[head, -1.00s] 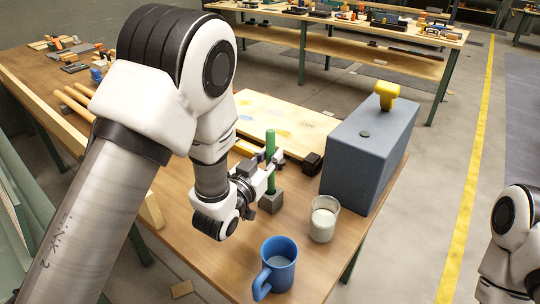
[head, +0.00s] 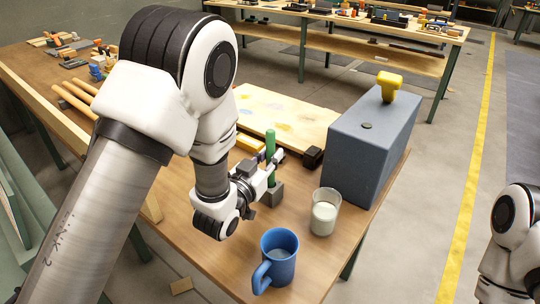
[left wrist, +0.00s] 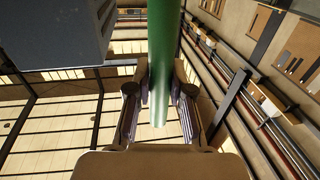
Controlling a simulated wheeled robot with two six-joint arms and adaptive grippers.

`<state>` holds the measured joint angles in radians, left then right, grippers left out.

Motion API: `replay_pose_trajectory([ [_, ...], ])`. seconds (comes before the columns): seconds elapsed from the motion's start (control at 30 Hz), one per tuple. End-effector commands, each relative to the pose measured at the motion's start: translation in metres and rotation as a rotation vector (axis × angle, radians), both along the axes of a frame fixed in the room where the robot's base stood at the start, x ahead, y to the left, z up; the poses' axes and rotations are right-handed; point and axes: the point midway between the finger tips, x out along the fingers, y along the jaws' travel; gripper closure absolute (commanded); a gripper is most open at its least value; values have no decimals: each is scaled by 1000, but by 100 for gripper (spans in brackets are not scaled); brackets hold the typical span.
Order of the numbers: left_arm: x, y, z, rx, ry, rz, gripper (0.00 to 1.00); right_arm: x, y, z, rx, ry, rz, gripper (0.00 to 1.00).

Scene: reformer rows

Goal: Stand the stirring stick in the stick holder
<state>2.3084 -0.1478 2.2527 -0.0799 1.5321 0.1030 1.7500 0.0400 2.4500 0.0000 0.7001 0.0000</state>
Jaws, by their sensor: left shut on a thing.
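The green stirring stick (head: 271,172) stands about upright in my left gripper (head: 273,164), which is shut on it. Its lower part meets the small dark grey block, the stick holder (head: 272,196), on the wooden table (head: 215,262). The stick's lower end is hidden, so I cannot tell how deep it sits in the holder. In the left wrist view the stick (left wrist: 162,55) runs between the two fingers (left wrist: 159,100), with one end in sight. My right gripper is out of the frames; only part of the right arm shows at the right edge.
A blue mug (head: 280,260) and a glass with white contents (head: 325,212) stand in front of the holder. A large grey-blue box (head: 365,150) with a yellow object (head: 388,85) on top is at the right. A light board (head: 285,122) lies behind.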

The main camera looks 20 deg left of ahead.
Motion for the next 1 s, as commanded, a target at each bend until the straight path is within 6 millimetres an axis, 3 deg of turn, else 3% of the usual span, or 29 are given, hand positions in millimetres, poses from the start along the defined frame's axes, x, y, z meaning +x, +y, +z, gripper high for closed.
replay_pose_trajectory([
  [0.8, 0, 0, -22, 0, 0, 0, 100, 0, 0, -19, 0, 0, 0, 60],
  [0.83, 0, 0, -21, 0, 0, 0, 76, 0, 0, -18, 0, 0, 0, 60],
  [0.9, 0, 0, -20, 0, 0, 0, 51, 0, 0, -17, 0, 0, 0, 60],
  [1.0, 0, 0, -20, 0, 0, 0, 50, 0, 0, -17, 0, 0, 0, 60],
])
